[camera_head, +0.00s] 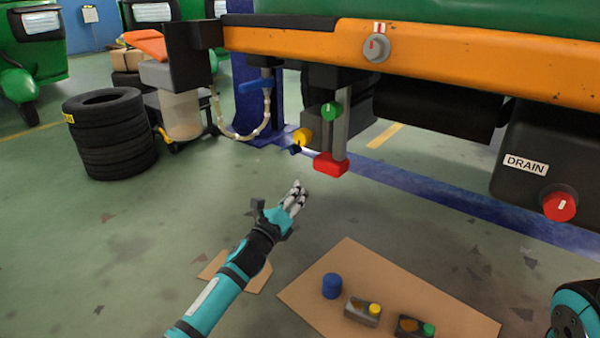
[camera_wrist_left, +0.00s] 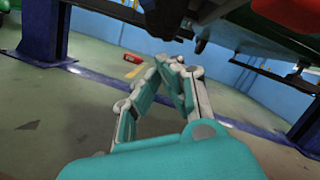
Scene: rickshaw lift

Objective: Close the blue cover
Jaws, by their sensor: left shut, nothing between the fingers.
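My left gripper (camera_head: 297,190) reaches forward over the floor, below the raised green and orange vehicle. Its fingers are together and hold nothing; they also show closed in the left wrist view (camera_wrist_left: 176,64). A blue cylindrical cap (camera_head: 332,286) stands on the cardboard sheet, nearer than the gripper and to its right. A flat blue piece (camera_head: 256,85) sits under the vehicle's left end, beside a hanging pale hose, above and left of the gripper. I cannot tell which of these is the cover. My right gripper is out of view; only a part of that arm shows at the lower right.
Under the vehicle hang a red block (camera_head: 330,164), a green knob (camera_head: 332,111) and a yellow knob (camera_head: 302,138). A drain tank (camera_head: 525,135) with a red knob is at right. Small parts lie on the cardboard (camera_head: 385,270). Stacked tires (camera_head: 108,135) stand left.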

